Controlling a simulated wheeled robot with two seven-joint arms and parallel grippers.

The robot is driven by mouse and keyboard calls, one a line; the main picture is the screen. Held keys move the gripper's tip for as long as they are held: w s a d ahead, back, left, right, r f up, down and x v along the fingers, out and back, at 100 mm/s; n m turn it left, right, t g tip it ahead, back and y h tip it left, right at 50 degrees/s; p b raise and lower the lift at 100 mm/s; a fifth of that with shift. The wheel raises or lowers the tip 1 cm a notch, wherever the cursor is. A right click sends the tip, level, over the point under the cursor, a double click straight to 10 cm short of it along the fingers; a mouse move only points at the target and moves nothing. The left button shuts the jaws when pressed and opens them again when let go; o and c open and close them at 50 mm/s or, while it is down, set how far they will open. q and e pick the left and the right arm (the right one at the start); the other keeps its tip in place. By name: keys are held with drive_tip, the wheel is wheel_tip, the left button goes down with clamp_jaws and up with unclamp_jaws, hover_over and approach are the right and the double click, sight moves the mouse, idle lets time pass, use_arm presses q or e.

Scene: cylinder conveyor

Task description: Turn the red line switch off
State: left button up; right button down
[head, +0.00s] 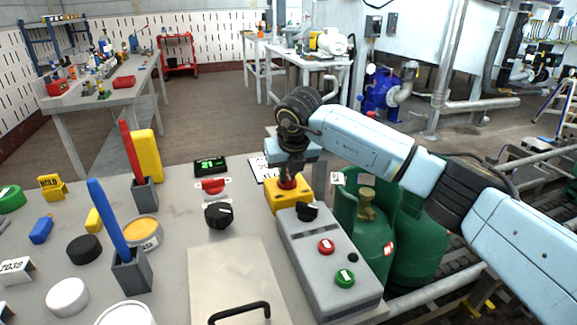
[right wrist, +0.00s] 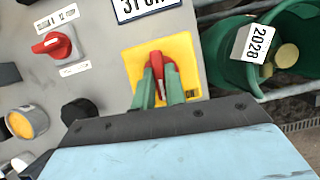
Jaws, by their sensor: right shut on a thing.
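A yellow switch box (head: 290,195) with a red rotary handle (head: 288,183) stands on the bench, behind the grey control box. In the right wrist view, the red handle (right wrist: 157,66) rises from the yellow plate (right wrist: 135,62), and part of an "ON" label shows beside it. My right gripper (head: 287,176) reaches down onto it from above. Its green fingers (right wrist: 157,85) stand on either side of the red handle, shut on it. The handle's lower part is hidden by the fingers. My left gripper is not in view.
Another red knob (head: 212,187) sits left of the yellow box, with a black knob (head: 218,215) in front. The grey control box (head: 325,262) carries red and green buttons. Green gas cylinders (head: 368,225) stand to the right, close under my right arm.

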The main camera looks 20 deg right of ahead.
drive_tip(key=m+h+p, duration=0.1)
drive_tip(key=m, duration=0.2)
drive_tip(key=shift+a+r+m+h, duration=0.1)
drive_tip(key=shift+m+h, duration=0.2)
drive_tip(key=shift+m, duration=0.1)
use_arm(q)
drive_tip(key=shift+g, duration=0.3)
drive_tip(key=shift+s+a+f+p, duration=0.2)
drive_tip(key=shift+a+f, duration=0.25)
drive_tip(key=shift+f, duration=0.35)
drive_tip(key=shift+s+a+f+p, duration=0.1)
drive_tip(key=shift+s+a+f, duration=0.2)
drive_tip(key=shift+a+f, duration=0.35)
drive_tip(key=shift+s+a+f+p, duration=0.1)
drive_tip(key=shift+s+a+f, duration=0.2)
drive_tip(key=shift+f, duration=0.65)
use_arm(e)
drive_tip(key=shift+w+a+m+g+h, duration=0.1)
drive_tip(key=shift+m+g+h, duration=0.25)
drive_tip(key=shift+m, duration=0.8)
drive_tip(key=shift+m+g+h, duration=0.25)
drive_tip(key=shift+m+h, duration=0.1)
drive_tip(key=shift+m, duration=0.8)
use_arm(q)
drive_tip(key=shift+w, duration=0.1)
use_arm(e)
drive_tip(key=c, duration=1.4)
unclamp_jaws()
drive_tip(key=shift+c, duration=0.2)
